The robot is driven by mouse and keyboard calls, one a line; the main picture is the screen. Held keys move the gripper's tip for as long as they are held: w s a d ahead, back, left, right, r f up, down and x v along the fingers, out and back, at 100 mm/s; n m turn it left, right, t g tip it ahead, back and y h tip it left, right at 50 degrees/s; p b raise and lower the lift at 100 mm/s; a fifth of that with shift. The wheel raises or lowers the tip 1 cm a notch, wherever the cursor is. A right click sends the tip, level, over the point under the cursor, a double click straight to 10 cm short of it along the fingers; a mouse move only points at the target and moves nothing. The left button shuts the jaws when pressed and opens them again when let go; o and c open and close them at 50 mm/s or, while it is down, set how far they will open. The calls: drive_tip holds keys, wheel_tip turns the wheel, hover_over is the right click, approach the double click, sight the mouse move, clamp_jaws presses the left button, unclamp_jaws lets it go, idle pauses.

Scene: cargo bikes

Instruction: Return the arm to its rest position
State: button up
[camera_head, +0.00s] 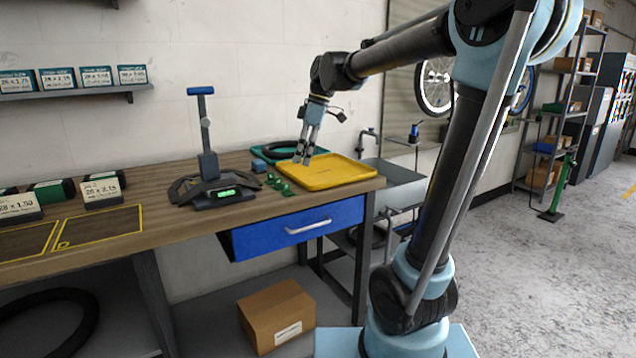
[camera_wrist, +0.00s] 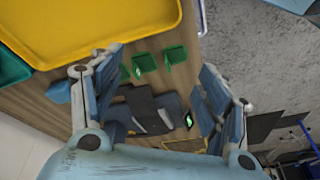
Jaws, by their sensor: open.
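My gripper (camera_head: 306,158) hangs from my arm, pointing down, above the left edge of the yellow tray (camera_head: 340,172) on the workbench. In the wrist view my gripper (camera_wrist: 160,85) has its fingers spread wide, with nothing held between them. My arm reaches from its base at the lower right, up and over to the left toward the bench. Below and between the fingers, the wrist view shows small green pieces (camera_wrist: 145,64) and part of the dark floor pump base (camera_wrist: 150,108).
A floor pump (camera_head: 206,140) with a blue handle stands upright on the bench, left of my gripper. Small green pieces (camera_head: 280,184) lie beside the tray. A green tray (camera_head: 285,150) with a black tyre is behind. A blue drawer (camera_head: 300,228) sits under the bench top.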

drive_tip(key=s+d+f+m+t+h, duration=0.3)
drive_tip(key=s+d+f+m, duration=1.4)
drive_tip(key=s+d+f, duration=0.4)
wheel_tip(320, 180, down, 2)
drive_tip(key=shift+s+d+f+m, duration=0.2)
drive_tip(key=shift+d+m, duration=0.2)
drive_tip(key=shift+d, duration=0.8)
drive_tip(key=shift+w+f, duration=0.2)
drive_tip(key=shift+w, duration=0.3)
